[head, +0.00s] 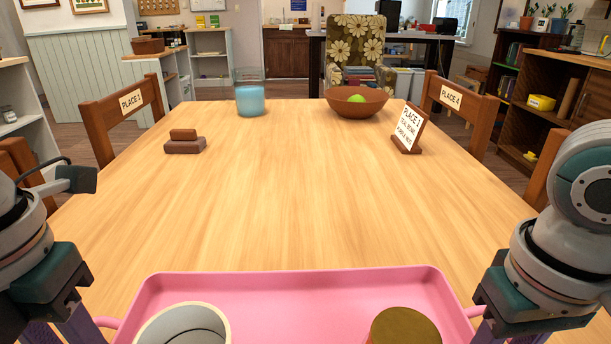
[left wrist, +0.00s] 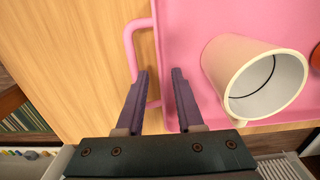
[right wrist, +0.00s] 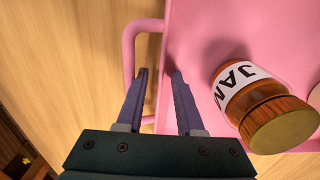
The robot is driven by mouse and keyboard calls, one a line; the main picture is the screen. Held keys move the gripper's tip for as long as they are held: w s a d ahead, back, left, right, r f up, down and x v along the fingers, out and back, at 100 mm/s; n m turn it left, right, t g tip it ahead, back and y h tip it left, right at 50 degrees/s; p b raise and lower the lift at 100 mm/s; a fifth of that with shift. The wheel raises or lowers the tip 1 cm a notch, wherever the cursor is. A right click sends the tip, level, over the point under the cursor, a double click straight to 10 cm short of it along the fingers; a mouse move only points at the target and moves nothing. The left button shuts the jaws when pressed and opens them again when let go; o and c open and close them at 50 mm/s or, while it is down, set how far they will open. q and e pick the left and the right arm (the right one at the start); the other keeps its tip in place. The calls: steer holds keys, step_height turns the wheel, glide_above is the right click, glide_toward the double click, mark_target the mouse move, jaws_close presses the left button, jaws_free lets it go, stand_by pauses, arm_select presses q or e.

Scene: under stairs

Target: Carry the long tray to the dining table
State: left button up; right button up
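The long pink tray (head: 300,284) lies over the near end of the wooden dining table (head: 290,190). It looks level; I cannot tell whether its underside touches the wood. It carries a cream cup (head: 185,325) at its left and a jam jar (right wrist: 258,105) with a brown lid at its right. My left gripper (left wrist: 160,72) is open beside the tray's left handle (left wrist: 130,45), its fingers apart above the handle and rim. My right gripper (right wrist: 159,71) is likewise open over the right handle (right wrist: 129,45) and rim. Neither pair of fingers visibly pinches anything.
The tabletop's middle is clear. Farther off stand a brown block item (head: 185,143), a blue-filled glass (head: 250,95), a bowl (head: 357,103) with a green fruit and a place sign (head: 409,128). Chairs (head: 122,108) line both sides; a shelf (head: 545,105) stands at right.

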steer(key=shift+r, duration=0.4)
arm_select(q)
step_height(320, 180, up, 9)
arm_select(e)
step_height(320, 180, up, 11)
steer(key=shift+r, duration=0.15)
